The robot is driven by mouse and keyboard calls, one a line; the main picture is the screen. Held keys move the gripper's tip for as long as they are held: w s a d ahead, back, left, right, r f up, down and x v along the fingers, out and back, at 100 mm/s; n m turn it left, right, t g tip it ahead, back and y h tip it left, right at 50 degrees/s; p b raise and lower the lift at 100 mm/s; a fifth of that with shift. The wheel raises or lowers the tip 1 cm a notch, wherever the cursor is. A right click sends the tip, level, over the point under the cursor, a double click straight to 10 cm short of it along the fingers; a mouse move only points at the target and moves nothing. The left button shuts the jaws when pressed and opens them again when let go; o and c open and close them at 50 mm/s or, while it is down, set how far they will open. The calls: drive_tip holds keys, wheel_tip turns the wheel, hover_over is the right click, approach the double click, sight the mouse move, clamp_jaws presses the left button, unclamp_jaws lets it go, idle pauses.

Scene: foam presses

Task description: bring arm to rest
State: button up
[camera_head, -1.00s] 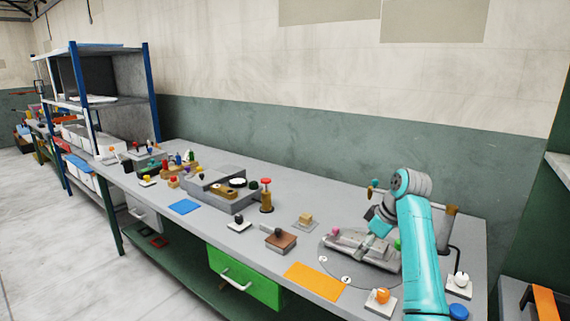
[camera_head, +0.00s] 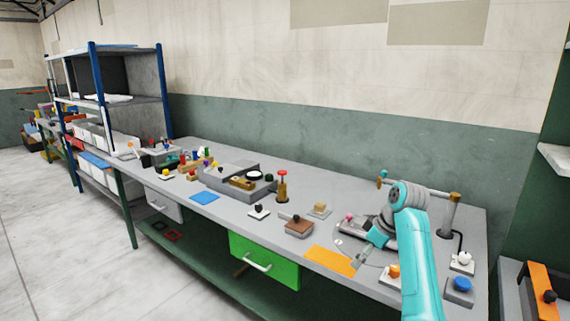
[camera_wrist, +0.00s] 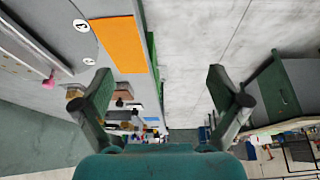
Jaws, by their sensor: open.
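My turquoise arm (camera_head: 416,255) stands at the right end of the grey workbench in the head view. My gripper (camera_head: 361,262) is near the bench's front edge, by the orange mat (camera_head: 330,260). In the wrist view my gripper (camera_wrist: 162,85) has its two fingers wide apart with nothing between them.
An orange-knobbed block (camera_head: 393,272), a blue-buttoned block (camera_head: 459,287) and a white-knobbed block (camera_head: 462,261) stand near my arm. A brown block (camera_head: 299,228) is left of the mat. A green drawer (camera_head: 265,260) sits under the bench. The floor in front is clear.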

drive_tip(key=s+a+f+m+t, duration=0.15)
drive_tip(key=s+f, duration=0.25)
drive_tip(key=f, duration=0.8)
drive_tip(key=s+a+f+m+t, duration=0.15)
drive_tip(key=s+f, duration=0.35)
drive_tip(key=f, duration=0.6)
drive_tip(key=s+f+m+t+h, duration=0.1)
drive_tip(key=s+f+m, duration=0.1)
drive_tip(key=s+f, duration=0.5)
drive_tip(key=s+f+m+t+h, duration=0.1)
drive_tip(key=s+f+t, duration=0.1)
drive_tip(key=s+f, duration=0.5)
drive_tip(key=s+r+m+t+h, duration=0.1)
drive_tip(key=s+r+m, duration=0.15)
drive_tip(key=s, duration=0.95)
drive_tip(key=s+r+m+t, duration=0.1)
drive_tip(key=s+r+t, duration=0.15)
drive_tip(key=s, duration=1.05)
drive_tip(key=s+r+t, duration=0.2)
drive_tip(key=s+r, duration=1.4)
drive_tip(key=r, duration=0.3)
drive_tip(key=shift+a+r+m+h, duration=0.2)
drive_tip(key=shift+m+h, duration=0.1)
drive_tip(key=shift+m, duration=0.15)
drive_tip(key=shift+t, duration=0.25)
